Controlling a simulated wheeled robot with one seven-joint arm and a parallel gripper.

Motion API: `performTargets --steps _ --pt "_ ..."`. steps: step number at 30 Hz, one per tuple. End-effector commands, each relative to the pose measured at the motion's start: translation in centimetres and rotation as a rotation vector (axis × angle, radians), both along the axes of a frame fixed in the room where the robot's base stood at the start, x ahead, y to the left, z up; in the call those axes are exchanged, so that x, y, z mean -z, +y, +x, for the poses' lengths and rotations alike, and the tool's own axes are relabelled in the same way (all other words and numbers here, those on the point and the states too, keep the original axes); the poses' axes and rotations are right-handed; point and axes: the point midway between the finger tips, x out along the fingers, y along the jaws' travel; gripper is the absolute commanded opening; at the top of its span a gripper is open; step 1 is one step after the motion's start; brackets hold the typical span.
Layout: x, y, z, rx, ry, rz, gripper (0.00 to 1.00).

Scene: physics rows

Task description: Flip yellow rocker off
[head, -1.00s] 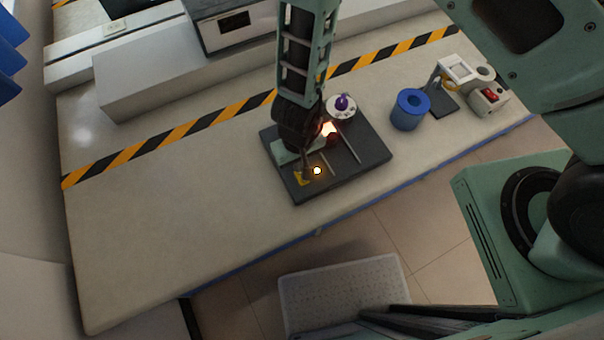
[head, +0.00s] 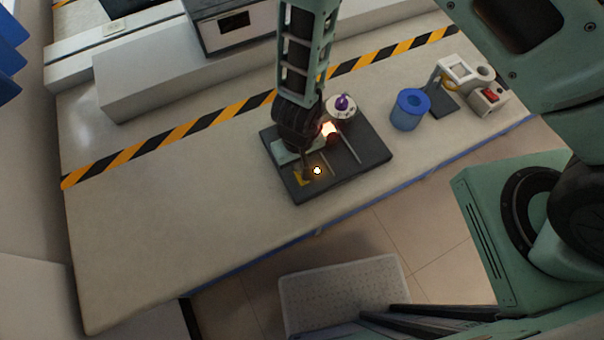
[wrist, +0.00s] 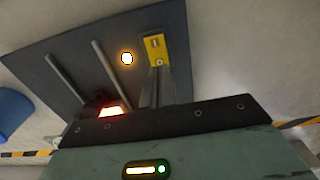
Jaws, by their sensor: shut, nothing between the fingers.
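The yellow rocker (wrist: 154,48) sits on a dark panel (wrist: 62,45) and shows in the wrist view with a "1" mark at its far end and a "0" mark at its near end. In the head view the rocker (head: 299,178) is partly hidden by my gripper. My gripper (wrist: 160,70) is shut and empty, its fingertips at the "0" end of the rocker; I cannot tell whether they touch it. A round lamp (wrist: 127,58) beside the rocker glows white-orange; it also shows in the head view (head: 317,170).
The panel also carries two grey bars, a red glowing part (head: 329,129) and a white dial with a purple knob (head: 342,103). A blue cylinder (head: 409,110) and a grey device with a red switch (head: 490,95) stand to the right. The bench's left part is clear.

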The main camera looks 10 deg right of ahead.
Motion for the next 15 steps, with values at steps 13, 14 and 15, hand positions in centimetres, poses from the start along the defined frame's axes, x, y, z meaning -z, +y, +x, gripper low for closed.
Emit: performTargets --steps 13,14,15 --pt "0.42 0.00 0.00 0.000 0.000 0.000 0.00" --pt "0.46 0.00 0.00 0.000 0.000 0.000 0.00" --pt "0.52 0.00 0.00 0.000 0.000 0.000 0.00"
